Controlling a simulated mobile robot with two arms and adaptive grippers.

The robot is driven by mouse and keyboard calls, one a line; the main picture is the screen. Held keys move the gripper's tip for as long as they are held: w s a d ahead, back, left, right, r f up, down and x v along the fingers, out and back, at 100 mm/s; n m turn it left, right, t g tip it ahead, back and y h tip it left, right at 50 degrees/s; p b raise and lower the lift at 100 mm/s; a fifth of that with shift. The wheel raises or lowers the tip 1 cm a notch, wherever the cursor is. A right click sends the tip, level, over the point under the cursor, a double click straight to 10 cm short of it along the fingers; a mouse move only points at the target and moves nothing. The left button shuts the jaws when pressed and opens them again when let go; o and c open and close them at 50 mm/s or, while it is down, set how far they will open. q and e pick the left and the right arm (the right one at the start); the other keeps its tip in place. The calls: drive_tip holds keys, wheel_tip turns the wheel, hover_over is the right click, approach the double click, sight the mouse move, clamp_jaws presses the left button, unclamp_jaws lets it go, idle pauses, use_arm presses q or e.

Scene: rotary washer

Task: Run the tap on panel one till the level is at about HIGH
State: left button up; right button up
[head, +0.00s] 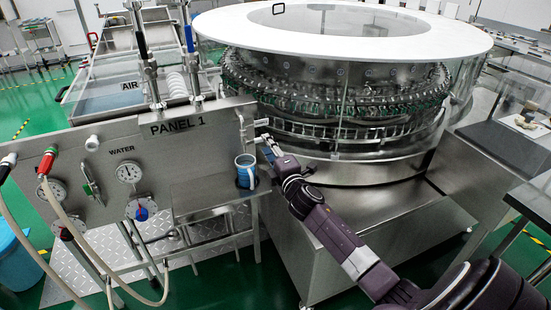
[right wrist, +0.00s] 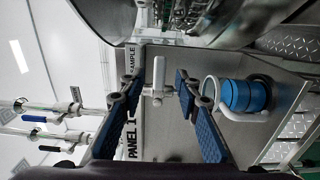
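Panel one (head: 165,150) is a steel panel labelled PANEL 1. Its tap (head: 248,122) sticks out at the right edge; in the right wrist view a pale tap handle (right wrist: 158,72) shows. A blue mug (head: 245,172) with a pale rim stands on the small steel shelf below the tap; it shows sideways in the right wrist view (right wrist: 244,95). I cannot make out any level in it. My right gripper (head: 268,142) is just right of the tap, above the mug. In the right wrist view it is open (right wrist: 158,100), with the handle between and beyond its fingertips. My left gripper is not in view.
The round glass-walled washer (head: 340,120) stands close behind and right of my right arm. Gauges, valves and hoses fill the panel's left side, including a water gauge (head: 129,172). A blue bucket (head: 18,255) stands at the far left. Green floor shows below the shelf.

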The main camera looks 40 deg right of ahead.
drive_tip(key=v, duration=0.7)
drive_tip(key=shift+s+a, duration=0.1)
drive_tip(key=s+a+f+m+g+y, duration=0.1)
drive_tip(key=s+a+f+m+g, duration=0.3)
drive_tip(key=f, duration=0.9)
drive_tip(key=s+f+g, duration=0.2)
drive_tip(key=s+f, duration=0.4)
drive_tip(key=f, duration=0.8)
drive_tip(key=s+a+f+m+g+y, duration=0.1)
drive_tip(key=s+a+f+m+g, duration=0.15)
drive_tip(key=s+f, duration=0.7)
drive_tip(key=s+a+f+m+g, duration=0.2)
drive_tip(key=s+a+f, duration=0.2)
drive_tip(key=s+f, duration=0.4)
drive_tip(key=s+a+f+m+g+y, duration=0.1)
drive_tip(key=s+a+f+m+g, duration=0.1)
drive_tip(key=s+f, duration=0.6)
drive_tip(key=s+a+f+m+g+y, duration=0.1)
drive_tip(key=s+a+f+g, duration=0.3)
drive_tip(key=s, duration=1.4)
wheel_tip(320, 180, down, 5)
drive_tip(key=a+m, duration=0.1)
drive_tip(key=a, duration=0.1)
drive_tip(key=shift+a+r, duration=0.15)
drive_tip(key=shift+a, duration=0.1)
